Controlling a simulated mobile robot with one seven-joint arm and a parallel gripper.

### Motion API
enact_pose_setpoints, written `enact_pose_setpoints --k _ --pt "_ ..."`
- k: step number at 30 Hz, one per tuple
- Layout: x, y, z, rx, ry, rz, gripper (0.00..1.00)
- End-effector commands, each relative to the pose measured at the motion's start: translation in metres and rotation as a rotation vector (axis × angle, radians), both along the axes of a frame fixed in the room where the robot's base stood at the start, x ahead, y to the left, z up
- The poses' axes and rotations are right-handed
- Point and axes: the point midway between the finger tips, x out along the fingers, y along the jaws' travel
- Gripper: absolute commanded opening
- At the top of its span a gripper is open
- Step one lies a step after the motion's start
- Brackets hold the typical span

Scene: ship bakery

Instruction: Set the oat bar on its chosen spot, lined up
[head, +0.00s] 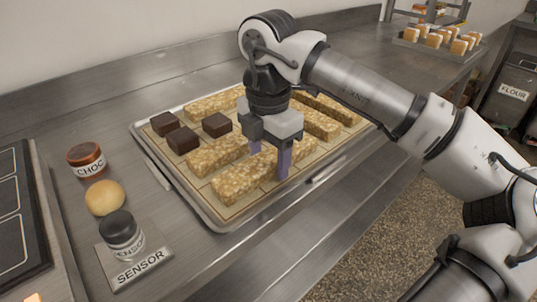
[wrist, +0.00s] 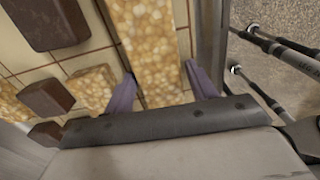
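An oat bar (head: 238,181), golden and grainy, lies along the front edge of the tray (head: 225,221), roughly in line with it. My gripper (head: 270,159) points down over the bar's right end, one purple finger on each side. In the wrist view the bar (wrist: 151,45) lies between the fingertips of my gripper (wrist: 160,76). A narrow gap shows beside the right finger, and the left finger is very close to the bar. The gripper looks open around it. The bar's far right end is partly hidden by the finger in the head view.
Several other oat bars (head: 213,105) lie in rows on the gridded tray. Dark brownies (head: 183,140) sit at its left. A choc jar (head: 86,159), a bun (head: 105,198) and a sensor block (head: 141,265) stand left of the tray. The counter's front strip is clear.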

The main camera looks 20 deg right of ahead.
Motion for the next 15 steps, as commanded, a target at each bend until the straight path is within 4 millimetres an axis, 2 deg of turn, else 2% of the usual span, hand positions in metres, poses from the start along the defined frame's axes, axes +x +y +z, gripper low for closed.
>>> enact_pose_setpoints --k 2,15 --pt "0.0000 0.0000 0.0003 0.000 0.000 0.000 0.67" --pt "0.0001 0.0000 0.0068 -0.001 0.000 0.000 0.67"
